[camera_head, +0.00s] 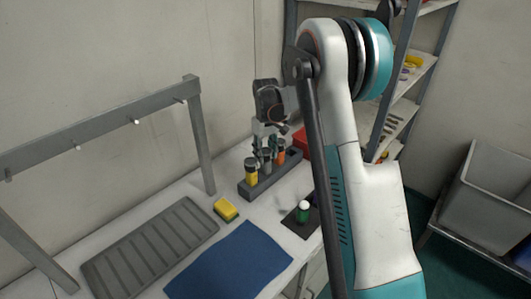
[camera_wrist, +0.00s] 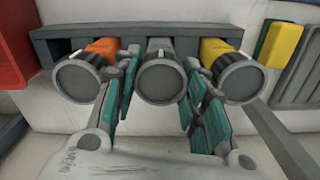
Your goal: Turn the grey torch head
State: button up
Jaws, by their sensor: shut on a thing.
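The grey torch (camera_wrist: 160,80) stands in the middle place of a dark grey rack (camera_wrist: 215,32), its round grey head facing the wrist camera. It also shows between two other torches in the head view (camera_head: 266,161). My gripper (camera_wrist: 160,64) has its teal-padded fingers on both sides of the grey head and is shut on it. In the head view my gripper (camera_head: 266,143) comes down on the rack from above. The lower body of the grey torch is mostly hidden by its head and the rack.
An orange torch (camera_wrist: 101,48) and a yellow torch (camera_wrist: 217,51) stand close on either side, near my fingers. A yellow sponge (camera_head: 226,209), a ribbed grey mat (camera_head: 150,250), a blue cloth (camera_head: 232,264) and a green, white-topped item (camera_head: 303,212) lie on the bench.

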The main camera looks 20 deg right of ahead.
aim_at(266, 150)
dwell(0.3)
jog(key=o, duration=1.1)
jog(key=m, duration=0.3)
jog(key=shift+m+p, duration=0.3)
jog(key=shift+m, duration=0.1)
jog(key=m, duration=0.4)
jog(key=shift+r+p, duration=0.1)
jog(key=shift+p, duration=0.3)
jog(key=m+p, duration=0.1)
jog(key=m, duration=0.3)
jog(key=shift+d, duration=0.1)
jog(key=m+p, duration=0.1)
jog(key=m, duration=0.3)
jog(key=shift+s+m, duration=0.1)
jog(key=shift+m, duration=0.3)
notch_tip(266, 150, up, 14)
jog(key=shift+f+p, duration=0.15)
jog(key=shift+p, duration=0.95)
